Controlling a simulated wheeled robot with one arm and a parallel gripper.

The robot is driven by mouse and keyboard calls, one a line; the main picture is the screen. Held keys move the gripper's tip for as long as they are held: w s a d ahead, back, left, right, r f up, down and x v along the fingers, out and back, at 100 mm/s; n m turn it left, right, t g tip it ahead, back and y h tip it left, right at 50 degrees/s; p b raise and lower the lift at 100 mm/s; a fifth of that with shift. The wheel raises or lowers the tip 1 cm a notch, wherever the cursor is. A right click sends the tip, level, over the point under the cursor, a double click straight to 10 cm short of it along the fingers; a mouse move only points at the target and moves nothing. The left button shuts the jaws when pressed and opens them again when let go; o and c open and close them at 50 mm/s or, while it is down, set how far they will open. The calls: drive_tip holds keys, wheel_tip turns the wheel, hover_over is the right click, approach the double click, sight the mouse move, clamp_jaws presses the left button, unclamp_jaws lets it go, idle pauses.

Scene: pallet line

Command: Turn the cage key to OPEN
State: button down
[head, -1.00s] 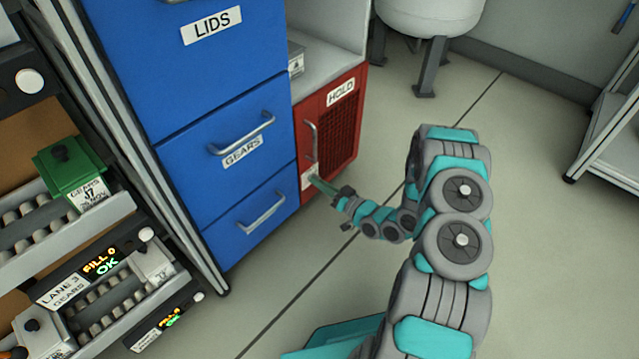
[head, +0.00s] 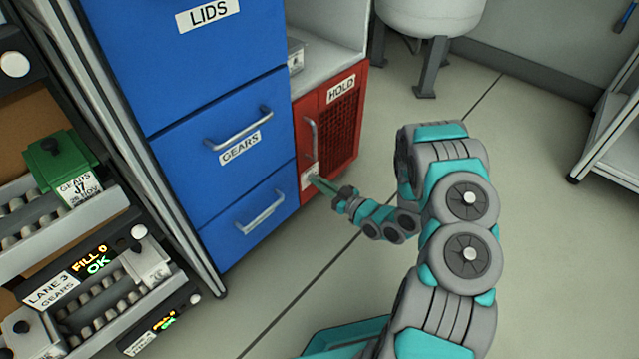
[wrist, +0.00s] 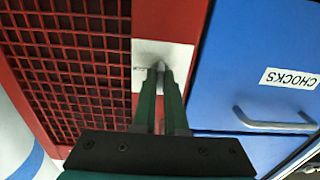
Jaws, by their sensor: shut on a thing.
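The red cage (head: 335,125) with a mesh door and a HOLD label stands right of the blue drawers in the head view. Its pale lock plate (head: 306,178) is low on the front, and it also shows in the wrist view (wrist: 178,54). My gripper (wrist: 160,68) is at the plate with its fingers close together, shut on the small grey key (wrist: 159,67). The key is mostly hidden between the fingertips. Its turn position and any OPEN marking cannot be read. The cage door looks shut.
Blue drawers (head: 215,110) labelled LIDS and GEARS stand directly left of the cage. A roller rack (head: 75,240) with a green box (head: 62,165) is at the far left. A white tank (head: 430,12) stands behind. The floor right of the cage is clear.

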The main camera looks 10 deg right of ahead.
drive_tip(key=c, duration=1)
unclamp_jaws()
drive_tip(key=shift+o, duration=0.2)
drive_tip(key=v, duration=0.7)
drive_tip(key=shift+s+d, duration=0.25)
drive_tip(key=shift+s, duration=0.05)
drive_tip(key=shift+w, duration=0.1)
